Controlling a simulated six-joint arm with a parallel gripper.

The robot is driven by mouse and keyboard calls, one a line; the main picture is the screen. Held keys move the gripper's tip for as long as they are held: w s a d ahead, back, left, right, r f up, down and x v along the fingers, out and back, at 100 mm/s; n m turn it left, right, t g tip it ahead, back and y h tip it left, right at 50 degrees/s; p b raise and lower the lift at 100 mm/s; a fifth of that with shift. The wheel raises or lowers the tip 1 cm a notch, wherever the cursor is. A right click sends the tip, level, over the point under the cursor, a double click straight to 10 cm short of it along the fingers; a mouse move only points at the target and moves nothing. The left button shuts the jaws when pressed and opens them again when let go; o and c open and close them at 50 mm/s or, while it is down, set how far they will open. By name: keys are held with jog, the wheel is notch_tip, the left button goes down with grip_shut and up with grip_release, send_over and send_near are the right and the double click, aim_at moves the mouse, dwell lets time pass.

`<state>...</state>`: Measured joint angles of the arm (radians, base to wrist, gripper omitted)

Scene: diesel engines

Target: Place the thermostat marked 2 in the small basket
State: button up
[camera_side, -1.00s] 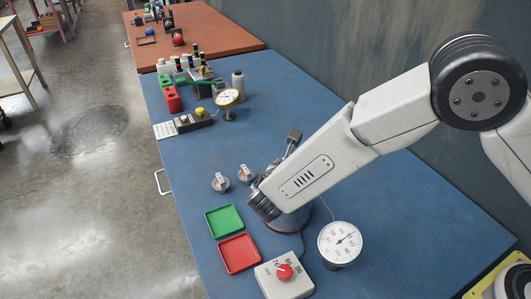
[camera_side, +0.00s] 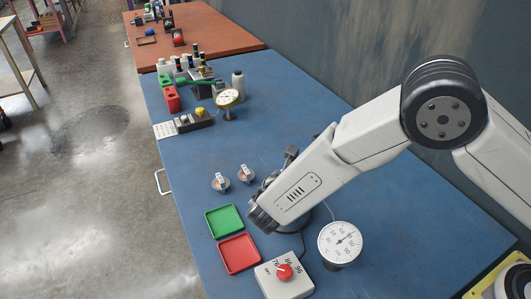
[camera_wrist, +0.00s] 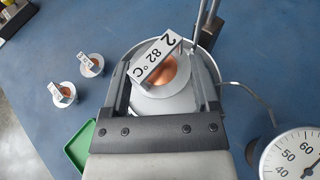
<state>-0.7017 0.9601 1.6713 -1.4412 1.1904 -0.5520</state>
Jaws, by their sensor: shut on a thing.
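The thermostat marked 2 (camera_wrist: 169,77), a metal disc with a copper centre and a white "2 82 °C" tag, is between the fingers of my gripper (camera_wrist: 163,66) in the wrist view. My gripper is shut on it. Below it in the wrist view is a round metal vessel (camera_wrist: 210,68) with a pale rim; the held thermostat covers much of its inside. I cannot make out the small basket. In the side view my arm hides the fingertips, the held thermostat and most of the vessel (camera_side: 319,218).
Two other tagged thermostats (camera_side: 220,182) (camera_side: 246,174) stand on the blue bench. A green tray (camera_side: 224,221), a red tray (camera_side: 239,254), a control box with a red knob (camera_side: 284,272) and a dial gauge (camera_side: 340,243) are close by. Thin upright rods (camera_wrist: 207,20) rise at the vessel.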

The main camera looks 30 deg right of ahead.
jog(key=shift+f, duration=0.35)
jog(key=o, duration=1.1)
jog(key=shift+o, duration=0.2)
jog(key=shift+r, duration=0.15)
jog(key=shift+r, duration=0.55)
jog(key=v, duration=1.2)
